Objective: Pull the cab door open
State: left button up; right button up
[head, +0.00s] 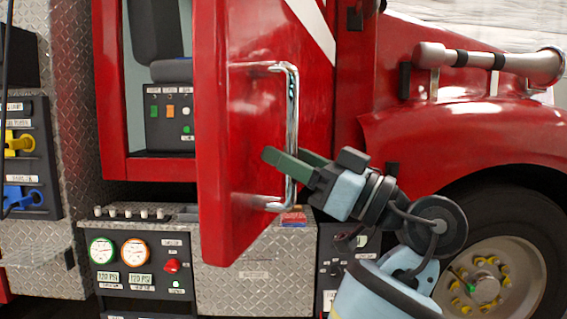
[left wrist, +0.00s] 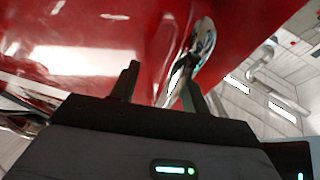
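The red cab door (head: 235,165) stands partly open in the head view, its left edge swung out from the frame and the cab interior (head: 165,75) showing beside it. A chrome vertical handle (head: 292,95) is fixed on its outer face. My left gripper (head: 284,154) is at the lower part of the handle. In the left wrist view the handle (left wrist: 205,38) runs between the two open fingers of the gripper (left wrist: 162,77), nearer the right finger. A gap shows beside the left finger; firm contact cannot be told. My right gripper is out of view.
A pump panel with gauges (head: 135,252) is below the cab at left. The red fender (head: 470,135) and front wheel (head: 500,255) are at right, close to my arm. A chrome horn (head: 520,65) lies above the fender.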

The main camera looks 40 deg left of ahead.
pick_arm(q)
jog(key=shift+w+d+f, duration=0.4)
jog(key=shift+d, duration=0.1)
jog(key=shift+w+d+f+b, duration=0.2)
jog(key=shift+w+d+f, duration=0.15)
jog(key=shift+d, duration=0.15)
jog(key=shift+w+d+f+b, duration=0.2)
jog(key=shift+w+d+f, duration=0.15)
jog(key=shift+d, duration=0.1)
jog(key=shift+o, duration=0.8)
jog(key=shift+w+d+f, duration=0.2)
jog(key=shift+w+d, duration=0.1)
jog(key=shift+d, duration=0.15)
jog(key=shift+w+d+f, duration=0.2)
jog(key=shift+w+d, duration=0.2)
jog(key=shift+d, duration=0.3)
jog(key=shift+c, duration=0.8)
jog(key=shift+w+d+f+b, duration=0.15)
jog(key=shift+w+d+f, duration=0.15)
jog(key=shift+d, duration=0.25)
jog(key=shift+w+d+f+b, duration=0.15)
jog(key=shift+w+d+f, duration=0.1)
jog(key=shift+d, duration=0.3)
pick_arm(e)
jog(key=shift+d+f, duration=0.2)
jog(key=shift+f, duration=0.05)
